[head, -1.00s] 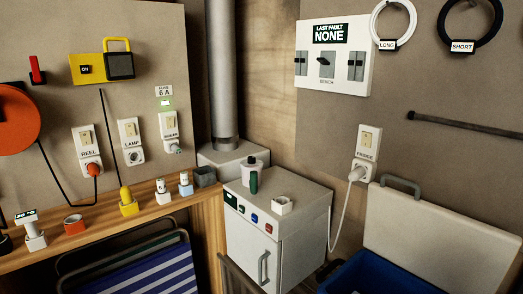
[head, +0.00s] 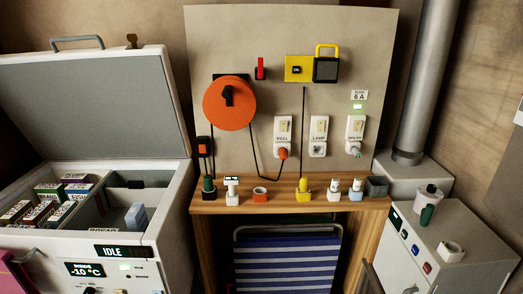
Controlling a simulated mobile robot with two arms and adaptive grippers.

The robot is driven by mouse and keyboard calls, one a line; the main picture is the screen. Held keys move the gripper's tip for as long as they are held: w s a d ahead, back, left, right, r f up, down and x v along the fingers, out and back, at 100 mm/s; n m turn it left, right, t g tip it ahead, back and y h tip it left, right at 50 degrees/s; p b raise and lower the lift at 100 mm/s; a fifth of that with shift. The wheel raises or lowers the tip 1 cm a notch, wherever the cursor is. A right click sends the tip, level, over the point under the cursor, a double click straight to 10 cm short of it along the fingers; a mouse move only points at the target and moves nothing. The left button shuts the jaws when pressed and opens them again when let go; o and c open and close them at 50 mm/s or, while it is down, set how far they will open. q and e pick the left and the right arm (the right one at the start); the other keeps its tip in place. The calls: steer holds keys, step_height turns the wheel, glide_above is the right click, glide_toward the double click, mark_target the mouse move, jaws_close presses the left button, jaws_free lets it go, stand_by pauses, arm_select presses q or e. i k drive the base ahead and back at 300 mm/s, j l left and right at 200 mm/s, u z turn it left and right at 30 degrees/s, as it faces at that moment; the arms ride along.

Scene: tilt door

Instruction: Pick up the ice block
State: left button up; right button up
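An open white chest freezer (head: 175,210) stands at the left with its lid raised. In its right compartment is a pale blue upright block (head: 136,215), which looks like the ice block; its lower part is hidden by the front wall. Several labelled cartons (head: 45,208) lie in the left compartment, beyond a divider. The freezer's displays read IDLE and -10 °C. Neither of my grippers shows in the head view.
A wooden shelf (head: 330,203) with several small items stands right of the freezer, under a panel with an orange reel (head: 229,103). A folded striped chair (head: 285,265) is below it. A white cabinet (head: 475,230) stands at the right.

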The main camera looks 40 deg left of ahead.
mark_target(136, 219)
steer(key=u, duration=2.2)
steer(key=i+u, duration=0.15)
steer(key=i, duration=0.35)
